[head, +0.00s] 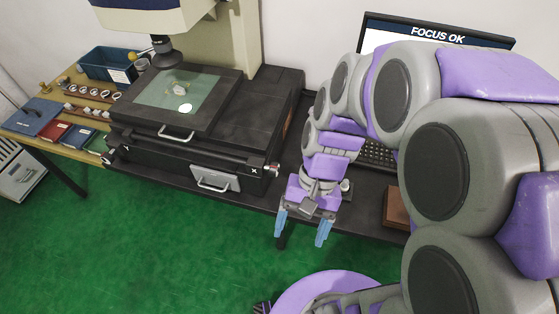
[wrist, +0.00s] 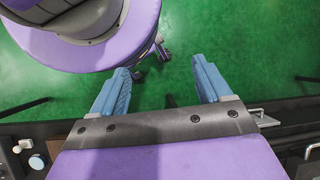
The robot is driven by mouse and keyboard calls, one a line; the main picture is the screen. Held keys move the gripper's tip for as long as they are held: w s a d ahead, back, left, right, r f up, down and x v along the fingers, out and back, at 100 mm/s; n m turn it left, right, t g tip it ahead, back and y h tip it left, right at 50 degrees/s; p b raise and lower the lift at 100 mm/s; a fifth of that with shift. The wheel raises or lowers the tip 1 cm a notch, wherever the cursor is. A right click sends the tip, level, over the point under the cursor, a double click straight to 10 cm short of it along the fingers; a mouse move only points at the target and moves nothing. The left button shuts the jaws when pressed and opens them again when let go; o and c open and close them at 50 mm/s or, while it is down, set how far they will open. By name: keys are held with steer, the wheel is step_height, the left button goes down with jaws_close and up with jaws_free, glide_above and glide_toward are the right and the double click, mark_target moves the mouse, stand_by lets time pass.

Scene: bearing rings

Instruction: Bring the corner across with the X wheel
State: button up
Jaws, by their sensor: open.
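The measuring machine's stage (head: 218,127) stands on the bench, with a glass plate (head: 205,88) set in its top. A small pale part (head: 178,91) and a white disc (head: 185,108) are on the glass, below the lens (head: 163,54). The X wheel (head: 272,169) is a small silver and red knob at the right end of the stage's front, beside a white X mark. My gripper (head: 302,227) is open and empty, in front of the bench edge, to the right of and lower than the wheel in the head view. In the wrist view its blue fingers (wrist: 163,82) are apart over green floor.
A monitor (head: 438,34) reading FOCUS OK stands behind my arm, with a keyboard (head: 379,155) partly hidden. A drawer front with a handle (head: 215,181) is below the stage. A wooden table with a blue bin (head: 107,66), rings and booklets is at left. The green floor ahead is open.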

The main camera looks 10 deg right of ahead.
steer(key=w+a+m+y+p, duration=0.2)
steer(key=w+a+m+y, duration=0.15)
steer(key=w, duration=0.25)
steer(key=w+d+f+m+t+y+p, duration=0.35)
steer(key=w+d+f+m+y, duration=0.35)
steer(key=w+m, duration=0.4)
steer(key=w+d+f+m+t+y+p, duration=0.2)
steer(key=d+f+m+t, duration=0.25)
steer(key=d+m, duration=0.25)
steer(key=m+t+p, duration=0.2)
steer(key=m+t, duration=0.3)
steer(key=m, duration=0.2)
glide_toward(276, 171)
steer(key=shift+n+h, duration=0.25)
steer(key=shift+h, duration=0.1)
steer(key=shift+w+d+f+b+x, duration=0.2)
steer(key=shift+b+x, duration=0.25)
steer(key=shift+x, duration=1.25)
steer(key=shift+w+d+f+b+x, duration=0.1)
steer(key=shift+w+f+b+x, duration=0.3)
steer(key=shift+x, duration=1.35)
steer(key=shift+w+d+f+b+x, duration=0.15)
steer(key=shift+b+x, duration=0.35)
steer(key=shift+x, duration=1.2)
steer(key=shift+s, duration=0.1)
steer(key=shift+a, duration=0.1)
steer(key=c, duration=1)
